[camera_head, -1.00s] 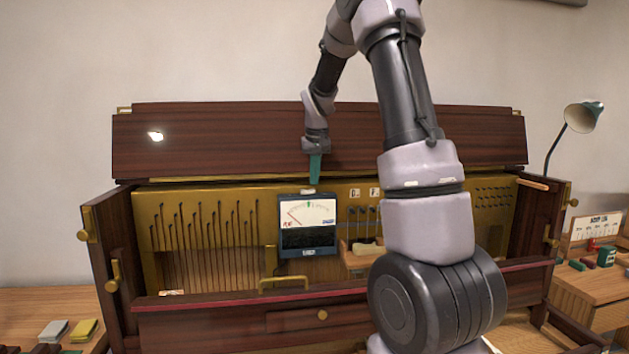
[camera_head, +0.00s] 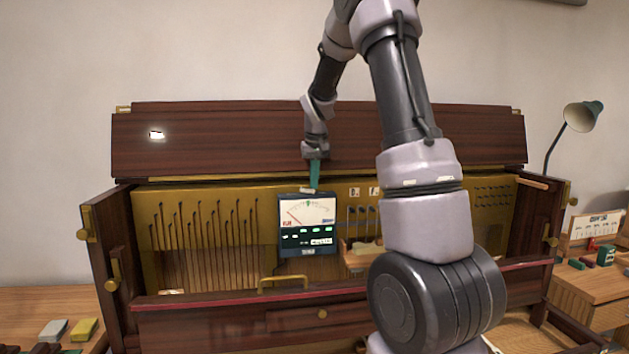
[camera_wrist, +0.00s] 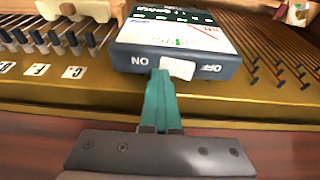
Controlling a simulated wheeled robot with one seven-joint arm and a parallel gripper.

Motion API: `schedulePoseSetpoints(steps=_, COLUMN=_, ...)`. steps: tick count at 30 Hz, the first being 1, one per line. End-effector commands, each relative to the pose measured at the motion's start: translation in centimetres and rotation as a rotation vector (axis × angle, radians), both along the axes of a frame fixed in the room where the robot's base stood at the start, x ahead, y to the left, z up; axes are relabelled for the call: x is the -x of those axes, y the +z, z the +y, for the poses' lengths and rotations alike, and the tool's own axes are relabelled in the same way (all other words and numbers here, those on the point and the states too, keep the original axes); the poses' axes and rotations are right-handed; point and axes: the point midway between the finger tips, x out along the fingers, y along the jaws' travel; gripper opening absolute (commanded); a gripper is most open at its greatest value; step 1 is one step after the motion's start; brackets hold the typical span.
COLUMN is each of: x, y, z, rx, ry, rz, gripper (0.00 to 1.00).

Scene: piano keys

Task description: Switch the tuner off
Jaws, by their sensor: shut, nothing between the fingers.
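The tuner (camera_head: 307,224) is a dark box with a white dial face, standing upright in the open piano. Its lower display is lit with green marks. In the wrist view the tuner (camera_wrist: 190,42) appears upside down, with a white rocker switch (camera_wrist: 178,69) on its near edge. ON is marked to the left of the switch and OFF to the right. My gripper (camera_wrist: 160,73) is shut and empty. Its teal fingertips are at the switch's left end, the ON side, seemingly touching it. In the head view the gripper (camera_head: 314,188) is above the tuner's top edge.
The raised dark wood lid (camera_head: 220,140) stands close behind my gripper. A gold plate with strings and pins (camera_head: 205,195) surrounds the tuner. A small wooden tray (camera_head: 355,258) sits to its right. A green lamp (camera_head: 583,116) stands far right.

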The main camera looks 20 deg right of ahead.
Motion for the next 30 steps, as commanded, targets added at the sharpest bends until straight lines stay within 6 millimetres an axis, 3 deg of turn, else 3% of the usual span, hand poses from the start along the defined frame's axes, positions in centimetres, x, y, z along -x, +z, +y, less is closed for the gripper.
schedulePoseSetpoints(steps=7, x=-0.3, y=0.5, z=1.1, rx=0.0, ry=0.003, rz=-0.002, gripper=0.0)
schedulePoseSetpoints(steps=19, x=-0.2, y=0.9, z=1.2, rx=0.0, ry=0.001, rz=-0.002, gripper=0.0)
schedulePoseSetpoints(steps=23, x=0.2, y=2.5, z=1.3, rx=-0.001, ry=0.002, rz=-0.005, gripper=0.0)
schedulePoseSetpoints(steps=30, x=1.5, y=7.1, z=1.6, rx=0.0, ry=0.002, rz=-0.006, gripper=0.0)
